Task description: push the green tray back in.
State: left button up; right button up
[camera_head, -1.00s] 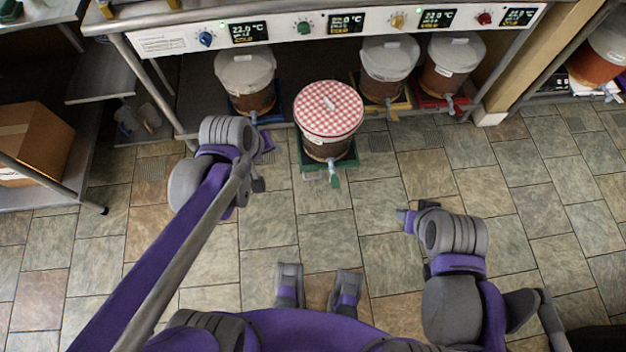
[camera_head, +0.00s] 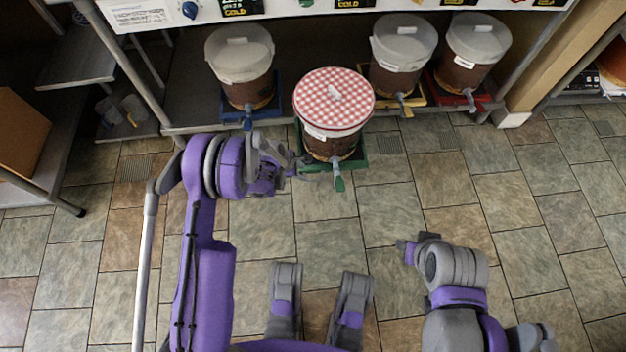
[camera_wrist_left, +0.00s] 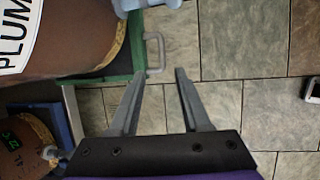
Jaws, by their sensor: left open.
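The green tray (camera_head: 360,158) is pulled out in front of the row of trays and carries a bucket (camera_head: 333,115) with a red-checked cloth on top. A green spigot hangs over the tray's front. In the left wrist view, the tray's green edge (camera_wrist_left: 122,80) and grey pull handle (camera_wrist_left: 155,52) show. My left gripper (camera_wrist_left: 156,76) is open and empty, its fingertips just short of the handle, apart from it as far as I can see. In the head view my left gripper (camera_head: 305,165) is beside the tray's left front corner. My right gripper (camera_head: 402,245) hangs over the floor, its jaws unclear.
Blue (camera_head: 250,112), yellow (camera_head: 398,97) and red (camera_head: 465,97) trays with lidded buckets sit under the counter. The blue one also shows in the left wrist view (camera_wrist_left: 58,120). A table leg (camera_head: 110,60) stands to the left. The tiled floor in front is clear.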

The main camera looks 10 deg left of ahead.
aim_at(315, 180)
pick_arm(q)
jog(key=b+x, duration=0.2)
jog(key=x, duration=0.9)
jog(key=shift+d+f+b, duration=0.1)
jog(key=shift+f+b, duration=0.25)
jog(key=shift+b, duration=0.05)
jog(key=shift+c, duration=0.2)
grip_shut()
dwell(0.7)
